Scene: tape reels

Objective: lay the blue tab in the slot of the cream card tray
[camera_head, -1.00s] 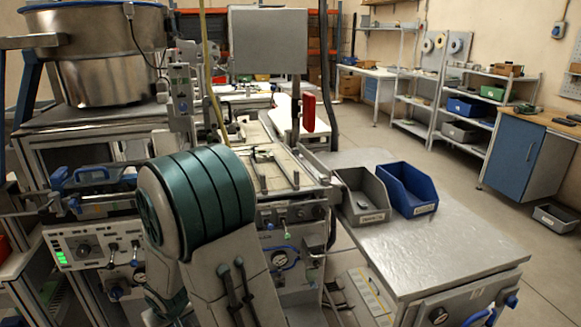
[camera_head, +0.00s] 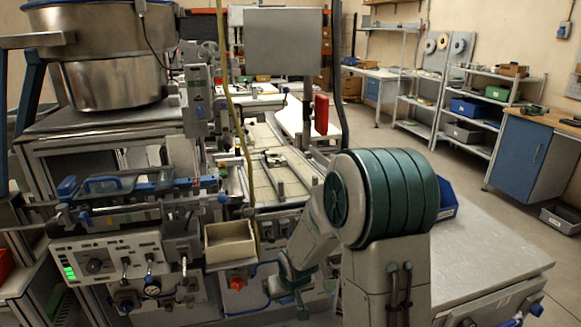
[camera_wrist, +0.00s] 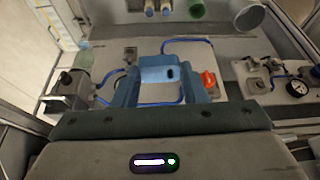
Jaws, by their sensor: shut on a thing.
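A blue tab (camera_wrist: 160,70) with a small dark hole sits between the two fingers of my gripper (camera_wrist: 161,88) in the wrist view. My gripper is shut on it. In the head view my gripper (camera_head: 292,287) hangs low in front of the machine, partly hidden by my arm, and the tab cannot be made out there. A cream open-topped box (camera_head: 229,251) on the machine front, left of my gripper, looks like the card tray. Its slot cannot be made out. The tab is apart from this box.
A control panel (camera_head: 110,268) with knobs and levers lies left of the box. A red knob (camera_wrist: 208,80) and blue hoses are close to my gripper. A blue bin (camera_head: 446,200) stands behind my arm on the metal table (camera_head: 490,262), whose top is largely clear.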

